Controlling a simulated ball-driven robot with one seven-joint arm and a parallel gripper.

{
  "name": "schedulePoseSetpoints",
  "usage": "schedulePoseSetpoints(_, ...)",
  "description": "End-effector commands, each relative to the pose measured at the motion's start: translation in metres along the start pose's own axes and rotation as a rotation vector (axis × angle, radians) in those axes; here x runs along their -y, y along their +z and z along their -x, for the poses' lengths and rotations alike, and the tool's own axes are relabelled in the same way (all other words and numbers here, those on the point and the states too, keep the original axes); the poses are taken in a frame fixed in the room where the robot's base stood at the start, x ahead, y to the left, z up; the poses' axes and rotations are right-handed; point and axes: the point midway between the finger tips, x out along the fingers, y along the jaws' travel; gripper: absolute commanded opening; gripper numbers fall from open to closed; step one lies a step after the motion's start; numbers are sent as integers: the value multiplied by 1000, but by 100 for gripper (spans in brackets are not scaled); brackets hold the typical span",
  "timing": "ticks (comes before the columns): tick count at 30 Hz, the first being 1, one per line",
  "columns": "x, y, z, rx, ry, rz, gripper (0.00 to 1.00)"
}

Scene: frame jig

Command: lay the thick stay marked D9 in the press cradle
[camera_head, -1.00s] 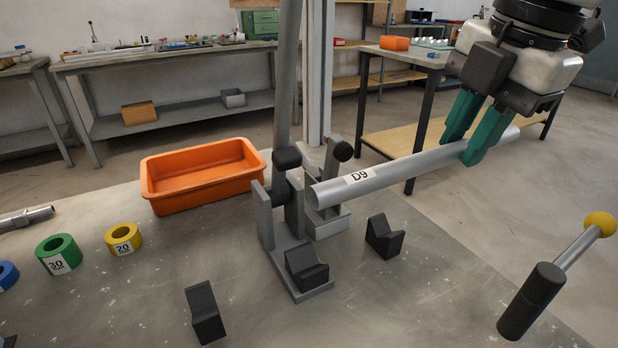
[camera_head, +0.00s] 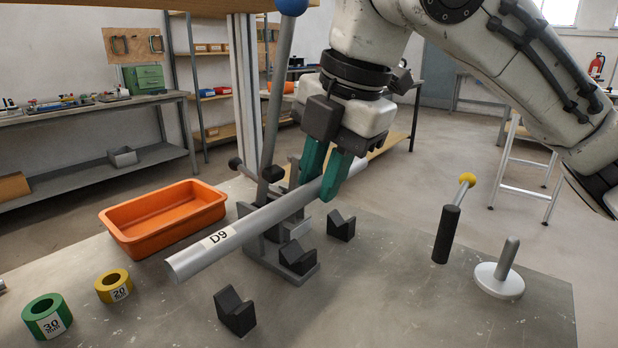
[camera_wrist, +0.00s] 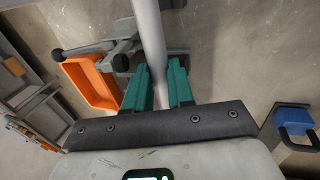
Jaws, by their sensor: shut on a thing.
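The thick stay marked D9 (camera_head: 255,223) is a long silver rod, held level-looking above the bench with its labelled end toward the lower left. My gripper (camera_head: 327,182) has green fingers and is shut on the stay toward its far right end. The wrist view shows the stay (camera_wrist: 149,40) running up between the green fingers (camera_wrist: 158,88). The press cradle appears to be the grey metal base (camera_head: 291,272) with a black V-block (camera_head: 297,257) and a tall lever (camera_head: 277,105). The stay passes in front of the uprights and hides part of them; I cannot tell whether it touches.
More black V-blocks stand at the front (camera_head: 235,311) and at the right (camera_head: 341,225). An orange bin (camera_head: 165,222), a green ring (camera_head: 47,318) and a yellow ring (camera_head: 114,286) are at left. A black-handled lever (camera_head: 447,234) and a white-based post (camera_head: 499,281) stand right.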

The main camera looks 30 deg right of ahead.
Motion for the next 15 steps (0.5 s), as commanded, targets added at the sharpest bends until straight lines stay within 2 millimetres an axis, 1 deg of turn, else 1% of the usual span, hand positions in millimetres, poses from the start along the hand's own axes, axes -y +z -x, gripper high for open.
schedulePoseSetpoints(8,2,0,-8,1,1,-1,0)
schedulePoseSetpoints(15,7,0,-22,1,1,-1,0)
